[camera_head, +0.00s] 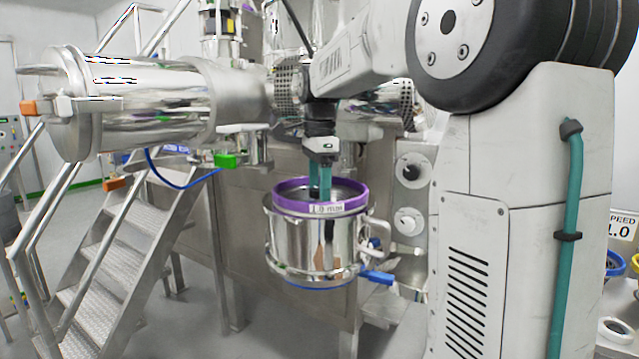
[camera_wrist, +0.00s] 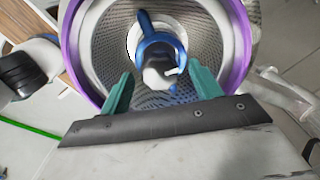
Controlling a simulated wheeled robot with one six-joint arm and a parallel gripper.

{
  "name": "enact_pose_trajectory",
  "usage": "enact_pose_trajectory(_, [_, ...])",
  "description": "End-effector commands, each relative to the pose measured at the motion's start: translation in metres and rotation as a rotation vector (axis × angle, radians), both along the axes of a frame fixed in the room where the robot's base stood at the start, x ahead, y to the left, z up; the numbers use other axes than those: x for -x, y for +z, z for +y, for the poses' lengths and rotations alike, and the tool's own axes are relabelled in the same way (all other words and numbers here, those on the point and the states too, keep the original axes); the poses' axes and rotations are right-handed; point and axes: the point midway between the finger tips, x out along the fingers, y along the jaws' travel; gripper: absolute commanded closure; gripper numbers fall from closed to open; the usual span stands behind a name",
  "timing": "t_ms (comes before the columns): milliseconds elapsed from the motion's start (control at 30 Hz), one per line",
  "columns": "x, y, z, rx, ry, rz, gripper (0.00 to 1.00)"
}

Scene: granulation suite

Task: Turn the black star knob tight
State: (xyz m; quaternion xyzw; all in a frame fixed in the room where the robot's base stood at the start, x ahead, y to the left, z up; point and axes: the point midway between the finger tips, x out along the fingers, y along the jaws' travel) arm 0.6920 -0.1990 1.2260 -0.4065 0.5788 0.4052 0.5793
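My gripper (camera_head: 319,192) points down at the mouth of a steel vessel (camera_head: 308,240) with a purple rim (camera_head: 290,205). A pale round fitting with a dark centre (camera_head: 411,171) is on the machine behind, right of the gripper. A black rounded thing (camera_wrist: 20,74) shows at the wrist view's left edge.
A blue-handled valve (camera_head: 377,277) sticks out at the vessel's lower right. A large steel cylinder (camera_head: 150,105) and metal stairs (camera_head: 110,255) stand left. Blue and yellow rings (camera_head: 614,263) lie at the far right. Open floor shows between stairs and vessel.

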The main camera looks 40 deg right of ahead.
Motion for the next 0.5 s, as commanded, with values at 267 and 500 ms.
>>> enact_pose_trajectory(267, [-0.001, 0.020, 0.000, 0.001, 0.001, -0.003, 0.36])
enact_pose_trajectory(500, [-0.001, 0.060, 0.000, 0.001, 0.000, -0.003, 0.36])
